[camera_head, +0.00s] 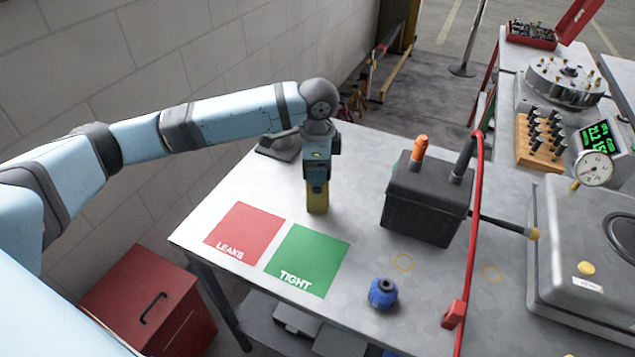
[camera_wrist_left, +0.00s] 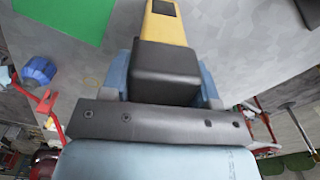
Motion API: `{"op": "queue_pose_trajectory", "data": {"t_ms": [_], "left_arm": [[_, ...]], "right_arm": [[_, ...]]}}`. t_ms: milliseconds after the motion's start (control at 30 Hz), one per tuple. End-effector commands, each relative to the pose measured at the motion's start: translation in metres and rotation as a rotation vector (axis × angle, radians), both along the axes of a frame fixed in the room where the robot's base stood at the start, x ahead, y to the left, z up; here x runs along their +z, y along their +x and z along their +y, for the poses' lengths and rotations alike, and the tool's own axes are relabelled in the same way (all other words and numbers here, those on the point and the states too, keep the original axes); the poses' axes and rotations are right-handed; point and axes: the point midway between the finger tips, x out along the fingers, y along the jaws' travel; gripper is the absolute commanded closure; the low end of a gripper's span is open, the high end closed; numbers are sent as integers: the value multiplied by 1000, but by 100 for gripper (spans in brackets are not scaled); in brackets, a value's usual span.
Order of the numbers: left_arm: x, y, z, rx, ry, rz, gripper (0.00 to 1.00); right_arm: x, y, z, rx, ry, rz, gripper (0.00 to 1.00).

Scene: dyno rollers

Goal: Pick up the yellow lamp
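The yellow lamp (camera_head: 317,200) stands upright on the grey workbench, behind the green TIGHT square. My left gripper (camera_head: 317,180) points down over it and hides its upper part. In the left wrist view the yellow lamp (camera_wrist_left: 168,30) lies straight ahead, with a dark block between it and the wrist. The left gripper's light-blue fingers (camera_wrist_left: 165,85) sit close along both sides of that block. I cannot tell whether they press on it. My right gripper is not in view.
The red LEAKS square (camera_head: 245,232) and green TIGHT square (camera_head: 308,262) are bare. A black battery-like box (camera_head: 425,205) stands right of the lamp. A blue part (camera_head: 383,293) is nearer the front. A red upright hose (camera_head: 475,220) crosses the bench, and a grey case (camera_head: 580,265) is at right.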

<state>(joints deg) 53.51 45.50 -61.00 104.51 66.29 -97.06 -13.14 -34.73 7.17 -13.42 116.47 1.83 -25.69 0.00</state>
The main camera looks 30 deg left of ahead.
Motion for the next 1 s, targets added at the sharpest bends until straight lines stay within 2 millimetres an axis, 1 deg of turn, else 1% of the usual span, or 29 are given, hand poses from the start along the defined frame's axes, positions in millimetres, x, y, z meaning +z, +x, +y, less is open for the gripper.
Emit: {"op": "queue_pose_trajectory", "data": {"t_ms": [33,133,167,433,567,667,767,867,967,1000], "left_arm": [[0,0,0,0,0,0,68],[0,0,0,0,0,0,91],[1,0,0,0,0,-1,94],[2,0,0,0,0,-1,94],[11,1,0,0,-1,-3,94],[23,1,0,0,-1,-4,94],[40,1,0,0,-2,-4,94],[62,1,0,0,-2,-5,94],[89,1,0,0,-2,-5,94],[101,1,-1,-1,-2,-7,94]], "right_arm": [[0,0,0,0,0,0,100],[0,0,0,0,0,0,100],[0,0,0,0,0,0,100],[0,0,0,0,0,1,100],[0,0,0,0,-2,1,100],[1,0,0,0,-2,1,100],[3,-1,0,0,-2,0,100],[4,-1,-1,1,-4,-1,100],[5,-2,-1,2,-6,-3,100],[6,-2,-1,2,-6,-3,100]]}}
